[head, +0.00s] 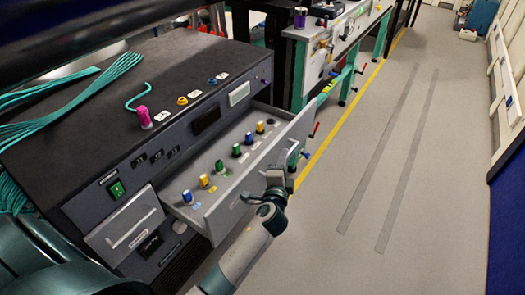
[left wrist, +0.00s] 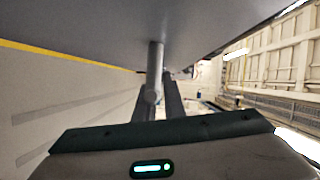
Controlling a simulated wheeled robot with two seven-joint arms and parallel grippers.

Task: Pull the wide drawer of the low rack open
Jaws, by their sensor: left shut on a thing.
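The low rack (head: 165,65) is a dark-topped grey cabinet on the left of the head view. Its wide drawer (head: 236,200) stands out from the rack, with its interior and several coloured capped items showing. My left gripper (head: 291,160) is at the outer side of the drawer front. In the left wrist view, my left gripper (left wrist: 156,108) is shut on the drawer handle (left wrist: 155,65), a pale round bar below a grey panel. The handle is mostly hidden by the gripper in the head view. My right gripper is not in view.
A smaller drawer front (head: 124,226) beside the wide one is nearly flush. Teal cables (head: 75,90) and a magenta plug (head: 144,116) lie on the rack top. A bench (head: 335,50) stands beyond. The floor (head: 400,150) to the right is clear.

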